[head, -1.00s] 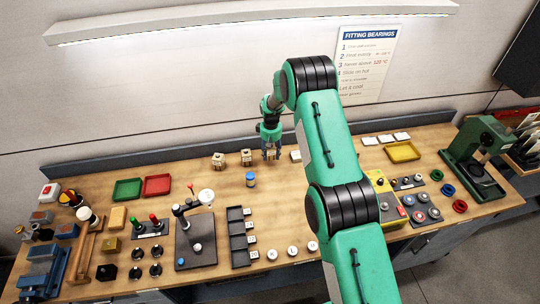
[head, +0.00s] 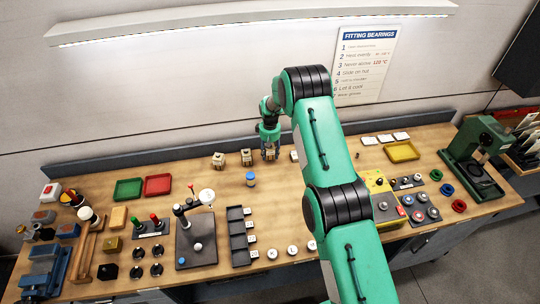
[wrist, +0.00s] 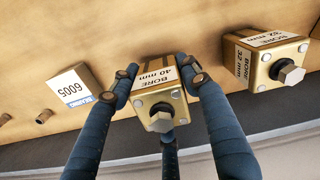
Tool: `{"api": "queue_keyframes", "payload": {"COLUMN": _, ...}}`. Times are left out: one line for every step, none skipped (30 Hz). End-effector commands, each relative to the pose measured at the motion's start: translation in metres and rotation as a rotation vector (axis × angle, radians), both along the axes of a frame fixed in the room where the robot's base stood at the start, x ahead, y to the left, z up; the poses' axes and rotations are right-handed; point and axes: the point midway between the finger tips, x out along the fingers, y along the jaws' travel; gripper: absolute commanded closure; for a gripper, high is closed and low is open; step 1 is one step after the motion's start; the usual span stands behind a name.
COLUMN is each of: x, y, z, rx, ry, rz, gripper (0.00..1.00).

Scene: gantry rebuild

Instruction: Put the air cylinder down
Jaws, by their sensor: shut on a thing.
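The air cylinder (wrist: 158,100) is a brass-coloured square block with a hex nut on its end and a white label reading BORE 40 mm. My gripper (wrist: 163,77) has its dark blue fingers around the block and is shut on it. In the head view my gripper (head: 269,154) is low over the back of the bench, and the fingers mostly hide the cylinder there. I cannot tell whether it touches the wood. A similar block marked BORE 32 mm (wrist: 266,58) stands beside it, apart from my fingers, and shows in the head view (head: 246,157).
A further brass block (head: 218,160) stands to the left. A box labelled 6005 (wrist: 73,86) lies on the other side of my gripper. A blue pot (head: 250,179) stands in front. The bench's raised back edge (head: 160,155) is close behind.

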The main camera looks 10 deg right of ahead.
Motion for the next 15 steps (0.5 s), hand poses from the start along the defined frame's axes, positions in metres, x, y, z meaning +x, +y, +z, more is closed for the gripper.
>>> {"api": "queue_keyframes", "payload": {"x": 0.001, "y": 0.0, "z": -0.003, "rx": 0.0, "ry": -0.001, "rz": 0.0, "gripper": 0.97}}
{"api": "queue_keyframes", "payload": {"x": 0.001, "y": 0.0, "z": -0.005, "rx": 0.0, "ry": -0.001, "rz": 0.0, "gripper": 0.97}}
{"api": "queue_keyframes", "payload": {"x": 0.001, "y": 0.0, "z": -0.008, "rx": 0.0, "ry": -0.001, "rz": 0.0, "gripper": 0.97}}
{"api": "queue_keyframes", "payload": {"x": 0.001, "y": 0.0, "z": -0.01, "rx": 0.0, "ry": -0.001, "rz": 0.0, "gripper": 0.97}}
{"api": "queue_keyframes", "payload": {"x": 0.001, "y": 0.0, "z": -0.011, "rx": 0.0, "ry": -0.001, "rz": 0.0, "gripper": 0.97}}
{"api": "queue_keyframes", "payload": {"x": 0.0, "y": 0.0, "z": -0.013, "rx": 0.0, "ry": -0.001, "rz": 0.0, "gripper": 0.97}}
{"api": "queue_keyframes", "payload": {"x": 0.0, "y": 0.0, "z": -0.014, "rx": 0.0, "ry": -0.001, "rz": 0.0, "gripper": 0.97}}
{"api": "queue_keyframes", "payload": {"x": 0.001, "y": 0.0, "z": -0.015, "rx": 0.0, "ry": -0.001, "rz": 0.0, "gripper": 0.97}}
{"api": "queue_keyframes", "payload": {"x": 0.001, "y": 0.0, "z": -0.016, "rx": 0.0, "ry": -0.001, "rz": 0.0, "gripper": 0.97}}
{"api": "queue_keyframes", "payload": {"x": 0.001, "y": 0.0, "z": -0.016, "rx": 0.0, "ry": -0.001, "rz": 0.0, "gripper": 0.97}}
{"api": "queue_keyframes", "payload": {"x": 0.001, "y": 0.0, "z": -0.016, "rx": 0.0, "ry": -0.001, "rz": 0.0, "gripper": 0.97}}
{"api": "queue_keyframes", "payload": {"x": 0.001, "y": 0.0, "z": -0.016, "rx": 0.0, "ry": -0.001, "rz": 0.0, "gripper": 0.97}}
{"api": "queue_keyframes", "payload": {"x": 0.001, "y": 0.0, "z": -0.016, "rx": 0.0, "ry": -0.001, "rz": 0.0, "gripper": 0.97}}
{"api": "queue_keyframes", "payload": {"x": 0.001, "y": 0.0, "z": -0.016, "rx": 0.0, "ry": -0.001, "rz": 0.0, "gripper": 0.97}}
{"api": "queue_keyframes", "payload": {"x": 0.001, "y": 0.0, "z": -0.016, "rx": 0.0, "ry": -0.001, "rz": 0.0, "gripper": 0.97}}
